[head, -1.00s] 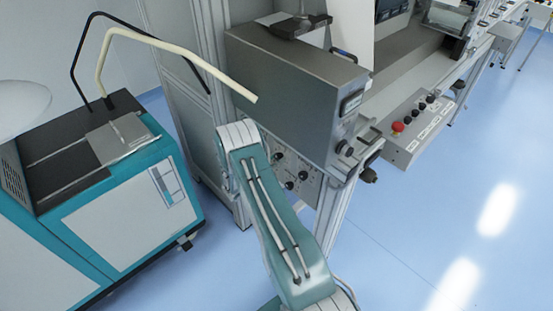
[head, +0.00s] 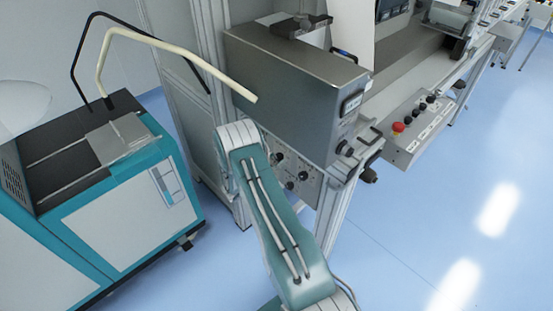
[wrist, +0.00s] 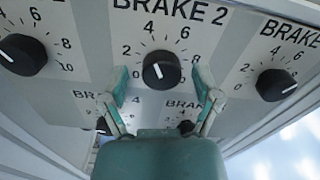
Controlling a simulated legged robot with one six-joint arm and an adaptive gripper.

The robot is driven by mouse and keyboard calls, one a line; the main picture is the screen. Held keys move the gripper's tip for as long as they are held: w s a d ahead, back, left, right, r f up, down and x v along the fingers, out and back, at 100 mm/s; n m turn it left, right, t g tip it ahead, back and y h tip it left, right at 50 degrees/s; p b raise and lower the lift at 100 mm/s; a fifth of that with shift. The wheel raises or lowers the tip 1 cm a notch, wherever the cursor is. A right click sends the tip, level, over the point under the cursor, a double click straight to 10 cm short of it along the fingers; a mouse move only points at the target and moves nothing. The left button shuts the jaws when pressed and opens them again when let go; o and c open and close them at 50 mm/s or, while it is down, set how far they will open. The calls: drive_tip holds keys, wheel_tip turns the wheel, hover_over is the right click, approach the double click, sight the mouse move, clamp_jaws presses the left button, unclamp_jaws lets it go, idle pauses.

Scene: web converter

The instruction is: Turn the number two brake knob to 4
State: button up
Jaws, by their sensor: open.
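The BRAKE 2 knob (wrist: 168,62) is round and black with a white pointer line, on a light panel in the middle of the wrist view. Numbers from 0 upward ring it. Its short white line appears tilted a little left of upright, roughly toward the 4; the exact reading is hard to tell. My gripper (wrist: 161,80) is open, with one green-grey finger on each side of the knob. Gaps show between fingers and knob, and I see no contact. In the head view my arm hides the gripper and part of the knob panel (head: 312,186).
Other brake knobs flank it at the left (wrist: 22,55) and right (wrist: 276,85); two lower ones are partly hidden by my gripper. In the head view, a grey metal box (head: 290,85) overhangs the panel. A teal cabinet (head: 130,225) stands left. Open blue floor lies right.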

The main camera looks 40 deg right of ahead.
drive_tip(key=a, duration=1.2)
drive_tip(key=shift+s, duration=0.4)
drive_tip(key=shift+d, duration=0.1)
